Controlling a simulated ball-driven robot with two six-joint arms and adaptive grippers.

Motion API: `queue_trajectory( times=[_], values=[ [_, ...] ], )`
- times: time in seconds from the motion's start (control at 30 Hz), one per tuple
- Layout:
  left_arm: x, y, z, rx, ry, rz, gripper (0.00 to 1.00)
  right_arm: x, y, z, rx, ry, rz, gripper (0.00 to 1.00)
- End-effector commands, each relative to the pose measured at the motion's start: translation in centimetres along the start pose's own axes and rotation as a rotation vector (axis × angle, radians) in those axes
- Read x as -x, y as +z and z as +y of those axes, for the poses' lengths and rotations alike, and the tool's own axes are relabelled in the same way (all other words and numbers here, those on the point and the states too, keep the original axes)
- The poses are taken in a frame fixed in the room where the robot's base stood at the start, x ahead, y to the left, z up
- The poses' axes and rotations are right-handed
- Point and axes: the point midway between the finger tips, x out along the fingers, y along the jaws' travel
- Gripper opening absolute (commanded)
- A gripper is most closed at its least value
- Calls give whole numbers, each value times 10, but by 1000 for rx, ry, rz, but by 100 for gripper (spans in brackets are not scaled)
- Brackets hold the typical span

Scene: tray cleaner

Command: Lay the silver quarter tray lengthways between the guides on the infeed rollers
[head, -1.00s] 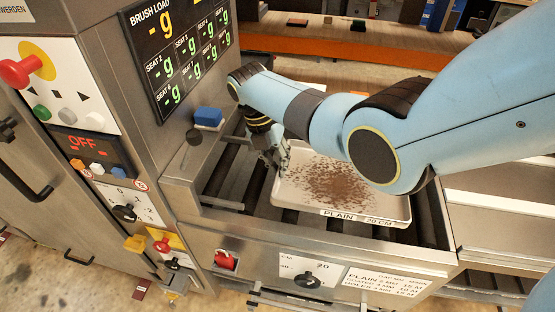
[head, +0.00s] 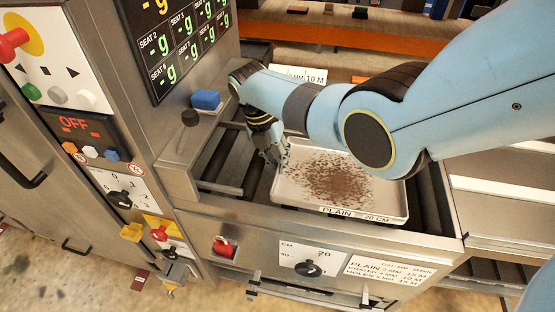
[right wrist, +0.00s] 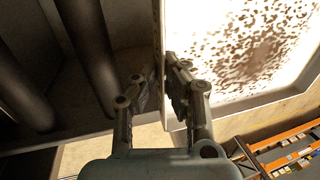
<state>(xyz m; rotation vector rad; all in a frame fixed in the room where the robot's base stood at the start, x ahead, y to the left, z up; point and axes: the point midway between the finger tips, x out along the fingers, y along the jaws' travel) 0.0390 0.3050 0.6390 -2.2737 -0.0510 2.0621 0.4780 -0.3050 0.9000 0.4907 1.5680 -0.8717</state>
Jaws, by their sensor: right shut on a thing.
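The silver tray (head: 300,196) carries brown crumbs and a front label reading PLAIN 20 CM. It is over the dark infeed rollers (head: 222,158) in the head view; I cannot tell whether it touches them. My right gripper (head: 275,158) is shut on the tray's left rim. In the right wrist view, the gripper (right wrist: 160,85) has one finger on each side of the tray's edge wall (right wrist: 163,50), and the crumbed tray floor fills the upper right. My right arm hides the tray's back right part. My left gripper is not in view.
The steel machine with a SEAT display (head: 180,40) stands left of the rollers. The front panel (head: 330,262) has a red switch and a 20/40 CM dial. Bare rollers show left of the tray.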

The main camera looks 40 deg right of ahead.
Motion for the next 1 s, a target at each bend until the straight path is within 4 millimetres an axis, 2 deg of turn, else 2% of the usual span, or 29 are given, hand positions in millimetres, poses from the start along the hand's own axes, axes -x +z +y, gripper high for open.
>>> queue_trajectory(
  times=[0.47,0.5,0.7,1.0],
  values=[
    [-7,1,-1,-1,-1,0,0,-9,0,2,0,0,-1,0],
    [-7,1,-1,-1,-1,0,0,-9,0,2,0,0,-1,7],
    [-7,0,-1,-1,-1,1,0,-8,0,2,0,0,-1,33],
    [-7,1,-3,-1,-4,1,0,-7,0,2,0,1,0,33]
  ],
)
